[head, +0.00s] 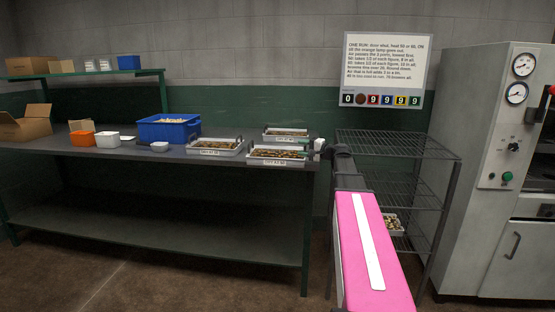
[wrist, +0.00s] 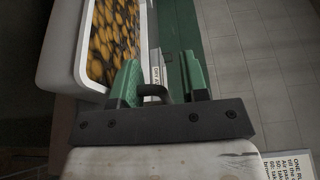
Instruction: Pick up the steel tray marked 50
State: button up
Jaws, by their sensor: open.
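Three shallow steel trays of brownish pieces are on the bench: a left tray (head: 217,153), a back right tray (head: 286,137) and a front right tray (head: 278,160). Their front labels are too small to read surely, so I cannot tell which is marked 50. My gripper (head: 319,147) is at the right end of the front right tray. In the wrist view, a tray with orange-brown pieces (wrist: 112,42) fills the upper left. My open green-fingered gripper (wrist: 158,80) is close to its edge, with a dark curved bar and part of a label between the fingers.
The bench (head: 185,154) also holds a blue crate (head: 168,131), an orange bin (head: 81,139), white bins and cardboard boxes. A wire rack (head: 400,150) with another tray low down (head: 394,225) stands right of the bench. A grey cabinet with gauges (head: 500,170) is at far right.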

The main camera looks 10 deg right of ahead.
jog(key=shift+w+a, duration=0.35)
jog(key=shift+a, duration=0.05)
grip_shut()
dwell(1.1)
